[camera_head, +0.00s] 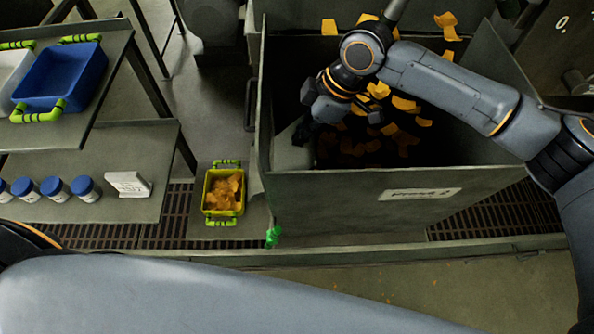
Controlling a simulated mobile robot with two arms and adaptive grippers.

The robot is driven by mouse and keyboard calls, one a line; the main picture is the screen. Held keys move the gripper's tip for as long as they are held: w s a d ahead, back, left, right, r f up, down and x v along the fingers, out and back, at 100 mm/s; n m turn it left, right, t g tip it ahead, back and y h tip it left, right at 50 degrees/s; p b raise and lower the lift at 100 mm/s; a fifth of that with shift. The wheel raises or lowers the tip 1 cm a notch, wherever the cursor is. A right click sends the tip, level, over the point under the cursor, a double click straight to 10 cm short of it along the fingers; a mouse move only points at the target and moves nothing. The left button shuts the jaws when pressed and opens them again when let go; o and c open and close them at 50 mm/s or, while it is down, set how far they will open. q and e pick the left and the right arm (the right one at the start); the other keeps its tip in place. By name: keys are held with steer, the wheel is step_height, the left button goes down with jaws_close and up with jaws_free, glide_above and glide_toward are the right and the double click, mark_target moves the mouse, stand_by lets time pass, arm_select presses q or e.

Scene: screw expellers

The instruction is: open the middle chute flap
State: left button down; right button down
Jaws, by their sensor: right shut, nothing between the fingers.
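My right gripper (322,118) reaches down into the open top of a big dark grey box (345,200), near the box's left wall. It is shut, with nothing seen between its fingers; its dark tips are hard to make out against the interior. A pale grey slanted piece (290,150) shows beside the gripper, inside the left wall. I cannot tell whether it is the middle chute flap, and no flap is clearly recognisable. The front wall carries a white label reading "Press 2" (420,193). My left arm crosses the bottom of the view; its gripper is out of view.
Orange flakes (403,103) lie in the box. A yellow-green crate (223,198) of flakes stands left of it. A shelf at left holds a blue crate (62,76), several blue-lidded jars (54,187) and a white block (128,184). A green knob (273,237) is at the front ledge.

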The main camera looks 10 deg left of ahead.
steer(key=f, duration=0.1)
glide_above(298, 166)
steer(key=s+a, duration=0.3)
step_height(298, 166, down, 8)
steer(key=shift+w+d+f+p, duration=0.2)
steer(key=shift+d+f, duration=0.4)
steer(key=shift+d, duration=0.05)
steer(key=shift+w+d+f+p, duration=0.15)
steer(key=shift+w+d+f, duration=0.05)
steer(key=shift+d+f, duration=0.4)
steer(key=shift+w+d+f, duration=0.1)
steer(key=shift+d+f, duration=0.2)
steer(key=shift+d, duration=0.1)
steer(key=shift+d, duration=0.1)
